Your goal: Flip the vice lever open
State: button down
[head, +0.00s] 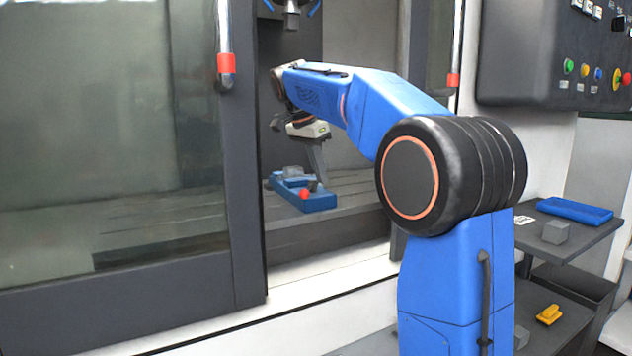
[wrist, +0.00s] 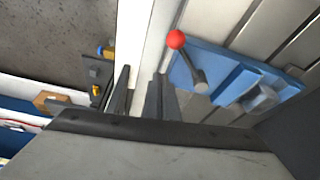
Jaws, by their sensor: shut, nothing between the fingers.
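The blue vice (head: 318,203) lies on the slatted bed inside the machine, and it fills the right part of the wrist view (wrist: 225,75). Its lever (wrist: 190,66) is a short grey rod ending in a red ball (wrist: 176,39), which points up and left in the wrist view. The red ball also shows in the head view (head: 304,193). A grey block (wrist: 260,98) sits at the vice's jaws. My gripper (head: 319,178) is shut and empty, just above the vice. Its fingers (wrist: 141,76) are left of the lever in the wrist view, apart from it.
The machine's door frame (head: 240,180) stands left of my arm and a light sill (head: 330,275) runs along the opening. Side shelves at right hold a blue tray (head: 574,210), a grey cube (head: 556,232) and a yellow part (head: 549,314). A spindle (head: 291,15) hangs above.

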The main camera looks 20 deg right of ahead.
jog(key=v, duration=0.8)
jog(key=shift+w, duration=0.45)
jog(key=shift+d, duration=0.1)
